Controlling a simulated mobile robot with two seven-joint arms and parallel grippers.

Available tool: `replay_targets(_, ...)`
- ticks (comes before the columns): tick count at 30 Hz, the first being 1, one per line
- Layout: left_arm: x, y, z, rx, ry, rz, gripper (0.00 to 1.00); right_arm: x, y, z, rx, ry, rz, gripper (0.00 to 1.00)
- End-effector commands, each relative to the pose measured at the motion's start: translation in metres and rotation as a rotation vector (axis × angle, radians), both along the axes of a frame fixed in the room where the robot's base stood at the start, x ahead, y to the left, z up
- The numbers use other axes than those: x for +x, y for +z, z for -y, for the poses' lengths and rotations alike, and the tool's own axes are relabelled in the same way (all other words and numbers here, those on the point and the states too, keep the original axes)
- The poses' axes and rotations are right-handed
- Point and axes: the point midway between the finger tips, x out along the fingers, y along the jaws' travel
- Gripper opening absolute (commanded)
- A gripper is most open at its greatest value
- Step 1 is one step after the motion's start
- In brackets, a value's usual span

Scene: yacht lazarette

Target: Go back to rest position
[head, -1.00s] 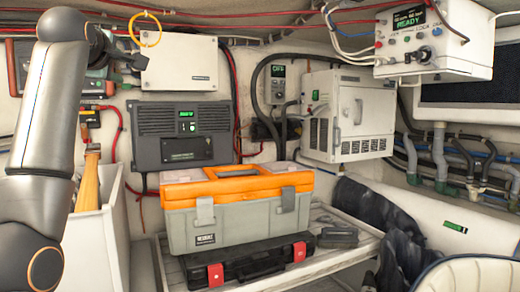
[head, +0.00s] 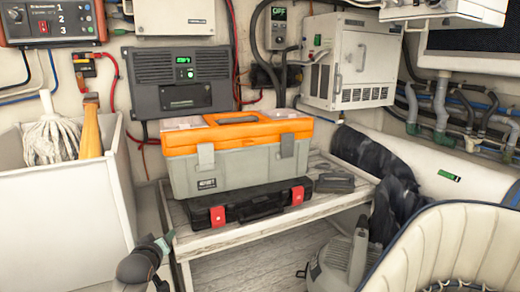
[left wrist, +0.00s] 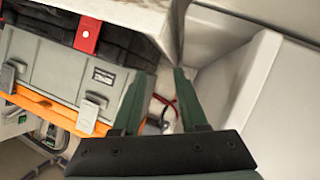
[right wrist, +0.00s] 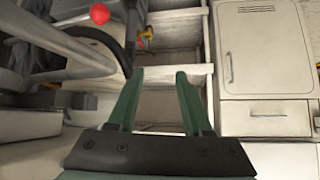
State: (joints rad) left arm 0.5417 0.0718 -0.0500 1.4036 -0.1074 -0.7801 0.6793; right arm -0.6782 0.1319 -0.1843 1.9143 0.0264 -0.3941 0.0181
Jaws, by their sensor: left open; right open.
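My left gripper (head: 158,246) is low in the head view, in front of the bench's left corner. Its arm comes up from the bottom edge. In the left wrist view the left gripper (left wrist: 160,76) has its two green fingers apart with nothing between them, and the toolbox (left wrist: 62,75) lies to their left. My right gripper (right wrist: 159,74) shows only in the right wrist view. Its fingers are apart and empty, in front of pale shelves.
The grey and orange toolbox (head: 235,178) stands on a black case (head: 250,204) on the slatted bench (head: 222,237). A white bin (head: 65,210) with a mop (head: 50,142) is at left. A padded seat (head: 455,250) fills the lower right. A white cabinet (right wrist: 266,50) is in the right wrist view.

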Motion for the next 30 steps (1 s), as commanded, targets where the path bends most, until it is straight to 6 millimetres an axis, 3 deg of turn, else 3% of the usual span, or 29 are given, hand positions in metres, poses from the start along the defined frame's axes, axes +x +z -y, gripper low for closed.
replay_targets(1,-0.02,-0.033,0.005,0.036,-0.031,-0.034,0.42,0.0,0.001,0.0,0.0,0.0,-0.001,0.5)
replay_targets(6,-0.086,-0.114,0.023,0.143,-0.143,-0.113,0.42,0.0,0.002,0.0,0.001,-0.001,-0.001,0.5)
replay_targets(12,-0.18,-0.188,0.046,0.245,-0.285,-0.196,0.42,-0.001,0.004,0.0,0.001,-0.001,-0.001,0.5)
replay_targets(15,-0.231,-0.214,0.058,0.285,-0.357,-0.231,0.42,-0.001,0.005,0.0,0.0,-0.001,-0.002,0.5)
replay_targets(21,-0.33,-0.245,0.081,0.342,-0.488,-0.288,0.42,-0.001,0.006,0.0,0.0,-0.001,-0.002,0.5)
replay_targets(24,-0.365,-0.25,0.089,0.356,-0.534,-0.305,0.42,-0.001,0.007,0.0,0.0,-0.001,-0.002,0.5)
replay_targets(27,-0.387,-0.252,0.094,0.365,-0.562,-0.315,0.42,-0.001,0.007,0.0,0.0,-0.001,-0.002,0.5)
replay_targets(30,-0.397,-0.251,0.097,0.37,-0.576,-0.317,0.42,-0.001,0.007,0.0,0.0,-0.001,-0.002,0.5)
